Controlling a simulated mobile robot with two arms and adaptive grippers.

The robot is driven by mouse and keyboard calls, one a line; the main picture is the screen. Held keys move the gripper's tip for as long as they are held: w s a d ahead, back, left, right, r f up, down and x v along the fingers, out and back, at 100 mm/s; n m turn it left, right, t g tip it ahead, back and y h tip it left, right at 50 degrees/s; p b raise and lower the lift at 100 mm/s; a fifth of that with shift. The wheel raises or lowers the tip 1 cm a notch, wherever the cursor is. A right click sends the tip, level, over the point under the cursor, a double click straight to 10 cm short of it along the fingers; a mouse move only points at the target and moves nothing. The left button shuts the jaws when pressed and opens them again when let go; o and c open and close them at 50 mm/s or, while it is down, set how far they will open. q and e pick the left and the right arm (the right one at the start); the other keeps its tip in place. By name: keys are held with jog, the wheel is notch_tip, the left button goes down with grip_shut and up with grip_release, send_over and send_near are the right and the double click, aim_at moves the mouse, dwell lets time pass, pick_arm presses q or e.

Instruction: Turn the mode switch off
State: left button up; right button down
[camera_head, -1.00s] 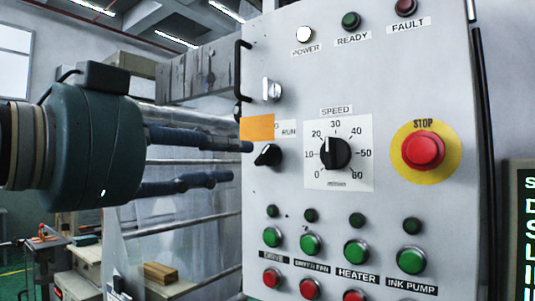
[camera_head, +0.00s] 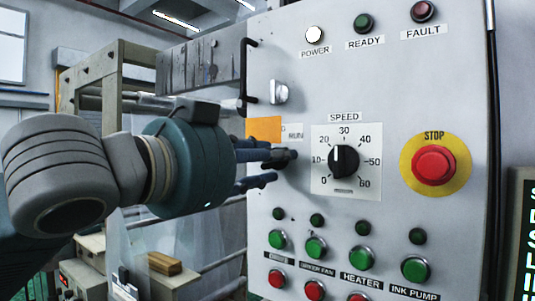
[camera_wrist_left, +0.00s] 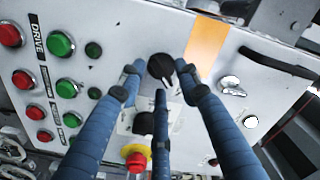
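The mode switch is a black rotary knob on the grey control panel (camera_head: 385,90), below an orange note (camera_head: 264,129) and a label reading RUN. In the head view my left gripper (camera_head: 268,166) comes in from the left, and its fingers partly hide the knob. In the left wrist view the mode switch (camera_wrist_left: 161,66) sits between the spread fingertips of the left gripper (camera_wrist_left: 158,78). The fingers look open around the knob; I cannot tell whether any touches it. The orange note hides part of the label. My right gripper is not in view.
Right of the switch are the black speed dial (camera_head: 344,161) and red stop button (camera_head: 434,165). A silver key switch (camera_head: 280,93) and black handle (camera_head: 247,75) are above. Green buttons (camera_head: 316,247) and red buttons are below. A dark display (camera_head: 524,240) stands at right.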

pick_arm(q)
grip_shut()
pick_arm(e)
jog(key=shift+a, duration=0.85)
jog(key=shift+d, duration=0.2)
pick_arm(q)
jog(key=shift+w+a+r+n+b, duration=0.1)
jog(key=shift+n+b, duration=1.3)
jog(key=shift+n, duration=1.55)
jog(key=shift+w+a+r+n+b, duration=0.15)
jog(key=shift+n+b, duration=1.2)
jog(key=shift+n, duration=1.65)
jog(key=shift+s+a+r+n+b, duration=0.1)
jog(key=shift+n+b, duration=1.3)
jog(key=shift+n, duration=1.55)
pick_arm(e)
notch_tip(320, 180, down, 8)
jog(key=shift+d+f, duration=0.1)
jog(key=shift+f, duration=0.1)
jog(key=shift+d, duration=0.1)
